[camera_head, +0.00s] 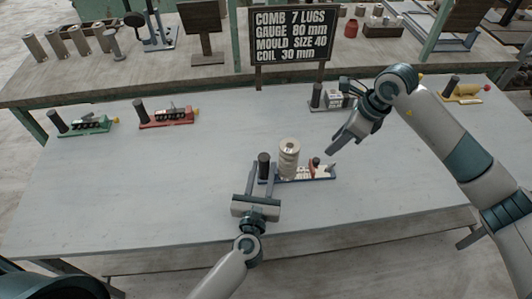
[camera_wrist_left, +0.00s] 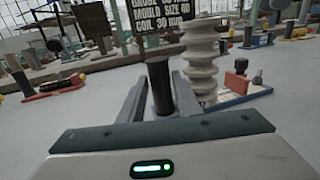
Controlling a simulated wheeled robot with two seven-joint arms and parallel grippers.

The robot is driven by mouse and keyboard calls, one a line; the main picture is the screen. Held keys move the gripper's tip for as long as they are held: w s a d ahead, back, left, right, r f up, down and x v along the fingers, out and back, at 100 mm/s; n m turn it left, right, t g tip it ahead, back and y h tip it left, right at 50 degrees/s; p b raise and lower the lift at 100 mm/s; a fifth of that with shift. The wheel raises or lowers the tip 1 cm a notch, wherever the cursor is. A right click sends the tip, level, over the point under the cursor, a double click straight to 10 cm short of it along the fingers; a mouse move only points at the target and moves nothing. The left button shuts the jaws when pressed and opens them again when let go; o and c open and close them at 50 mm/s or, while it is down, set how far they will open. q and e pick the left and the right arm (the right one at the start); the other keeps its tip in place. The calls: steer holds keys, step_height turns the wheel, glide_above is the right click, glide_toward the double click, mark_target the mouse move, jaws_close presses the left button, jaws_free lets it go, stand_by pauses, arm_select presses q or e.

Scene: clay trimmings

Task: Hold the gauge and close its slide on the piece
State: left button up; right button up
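The gauge (camera_head: 322,178) is a blue base on the table's near middle, with a black post (camera_head: 264,160) at its left end. A pale ribbed clay piece (camera_head: 289,157) stands upright on it beside the post; it also shows in the left wrist view (camera_wrist_left: 200,62). A small red-brown slide (camera_head: 314,166) is to the right of the piece, apart from it. My left gripper (camera_head: 262,180) is open, its fingers either side of the black post (camera_wrist_left: 160,90) with gaps showing. My right gripper (camera_head: 344,142) hangs above the table, right of the gauge, its finger opening unclear.
A green fixture (camera_head: 85,125), a red fixture (camera_head: 166,118), a grey one (camera_head: 325,100) and a yellow one (camera_head: 465,92) line the table's far side. A dark sign (camera_head: 291,36) behind reads gauge 80 mm. The table (camera_head: 150,190) is clear left of the gauge.

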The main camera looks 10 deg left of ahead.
mark_target(266, 154)
arm_select(q)
steer(key=shift+w+a, duration=0.15)
steer(key=shift+w, duration=1.55)
steer(key=shift+w+a, duration=0.1)
steer(key=shift+w, duration=1.6)
steer(key=shift+c, duration=0.7)
steer(key=c, duration=0.6)
jaws_close()
arm_select(e)
jaws_close()
steer(key=w+d+n+g, duration=0.1)
steer(key=d+n, duration=0.2)
steer(key=d, duration=0.4)
steer(key=shift+w+d+r+n+y, duration=0.15)
steer(key=shift+w+n+y, duration=0.15)
steer(key=shift+n, duration=0.1)
